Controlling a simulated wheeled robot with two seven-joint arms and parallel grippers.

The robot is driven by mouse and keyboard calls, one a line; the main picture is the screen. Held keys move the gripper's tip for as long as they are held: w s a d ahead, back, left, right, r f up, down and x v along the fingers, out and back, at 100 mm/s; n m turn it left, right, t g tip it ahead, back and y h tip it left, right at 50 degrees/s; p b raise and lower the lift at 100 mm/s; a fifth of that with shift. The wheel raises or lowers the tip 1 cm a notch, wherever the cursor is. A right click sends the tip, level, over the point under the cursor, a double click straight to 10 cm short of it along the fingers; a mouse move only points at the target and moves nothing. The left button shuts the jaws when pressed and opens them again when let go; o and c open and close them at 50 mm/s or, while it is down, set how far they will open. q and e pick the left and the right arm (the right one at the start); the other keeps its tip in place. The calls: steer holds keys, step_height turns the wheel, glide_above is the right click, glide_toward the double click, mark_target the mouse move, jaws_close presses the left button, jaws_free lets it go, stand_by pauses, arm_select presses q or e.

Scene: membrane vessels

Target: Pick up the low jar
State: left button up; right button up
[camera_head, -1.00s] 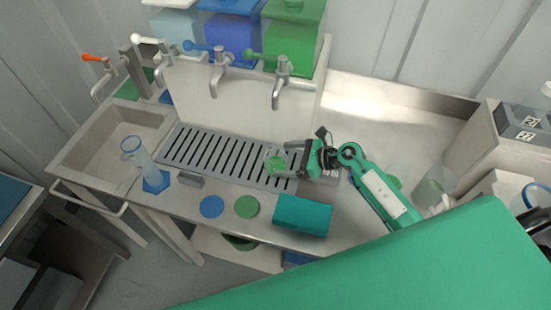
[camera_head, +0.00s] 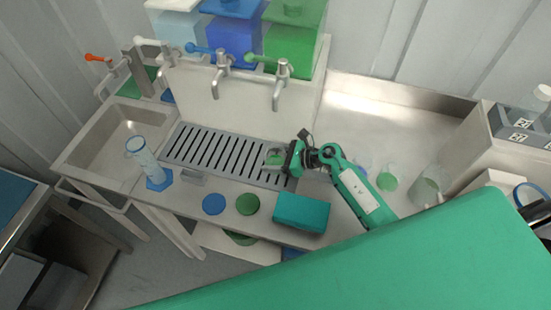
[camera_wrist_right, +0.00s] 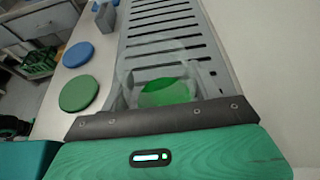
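The low jar (camera_head: 274,158), clear with green in it, is at the right end of the slotted drain grate, directly in front of my right gripper (camera_head: 285,158). In the right wrist view the jar (camera_wrist_right: 165,88) shows over the slots, just beyond the dark front edge of the gripper. I cannot make out the separate fingers or whether they touch the jar. I cannot tell if the jar stands on the grate or is slightly above it. My left gripper is not in view.
A tall blue-tinted vessel (camera_head: 145,160) stands left by the sink (camera_head: 95,145). Blue (camera_head: 213,204) and green (camera_head: 247,204) discs and a teal block (camera_head: 302,212) lie along the front edge. Taps (camera_head: 278,85) overhang behind. Clear vessels (camera_head: 430,187) stand to the right.

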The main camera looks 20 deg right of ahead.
mark_target(274, 150)
step_height(274, 150, up, 9)
steer(key=shift+f+b, duration=0.1)
steer(key=shift+b, duration=1.1)
steer(key=shift+r, duration=0.65)
